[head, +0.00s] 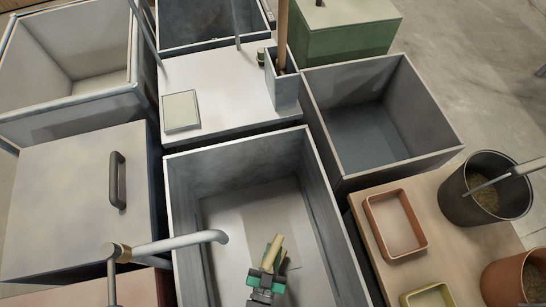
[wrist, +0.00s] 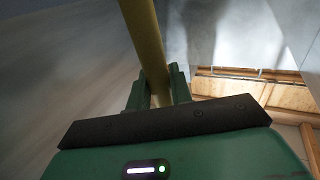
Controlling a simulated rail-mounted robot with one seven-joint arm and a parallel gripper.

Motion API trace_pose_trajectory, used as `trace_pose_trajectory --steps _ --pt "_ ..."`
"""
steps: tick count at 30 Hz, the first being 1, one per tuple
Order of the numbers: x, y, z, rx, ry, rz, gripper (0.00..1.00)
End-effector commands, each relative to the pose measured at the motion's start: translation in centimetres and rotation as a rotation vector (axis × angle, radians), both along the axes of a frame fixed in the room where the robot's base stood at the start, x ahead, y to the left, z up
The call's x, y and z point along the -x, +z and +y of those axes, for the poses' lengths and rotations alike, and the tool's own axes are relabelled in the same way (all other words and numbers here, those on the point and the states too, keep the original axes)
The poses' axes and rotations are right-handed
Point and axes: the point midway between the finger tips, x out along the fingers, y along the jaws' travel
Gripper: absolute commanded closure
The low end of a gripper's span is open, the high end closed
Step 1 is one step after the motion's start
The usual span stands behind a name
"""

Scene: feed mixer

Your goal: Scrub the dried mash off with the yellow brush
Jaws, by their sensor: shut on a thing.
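My gripper (head: 267,274) is inside the deep grey open bin (head: 323,190) at the bottom centre of the head view. Its green jaws are shut on the yellow brush (head: 275,248), whose pale yellow shaft rises at a slant out of them. In the wrist view the shaft of the yellow brush (wrist: 143,35) runs from the top edge down between the two green fingers (wrist: 157,90). I cannot make out the bristles in either view. I cannot pick out the dried mash. A smooth pale surface fills the left of the wrist view.
A grey pipe (head: 180,243) reaches over the bin's left wall. A closed lid with a dark handle (head: 117,180) lies left. Another open bin (head: 380,125) stands right, behind a table with an orange tray (head: 371,225) and buckets (head: 485,190). A holder (head: 282,90) stands behind.

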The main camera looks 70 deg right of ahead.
Motion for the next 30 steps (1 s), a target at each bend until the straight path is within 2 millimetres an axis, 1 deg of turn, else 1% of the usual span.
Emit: trace_pose_trajectory --steps 1,9,12,30 --pt "0.0 1.0 0.0 0.001 0.000 -0.001 1.00" --pt "-0.1 3.4 0.0 0.001 0.001 -0.001 1.00" --pt "-0.1 4.1 0.0 0.001 0.001 -0.001 1.00" --pt "-0.1 4.1 0.0 0.001 0.001 -0.001 1.00"
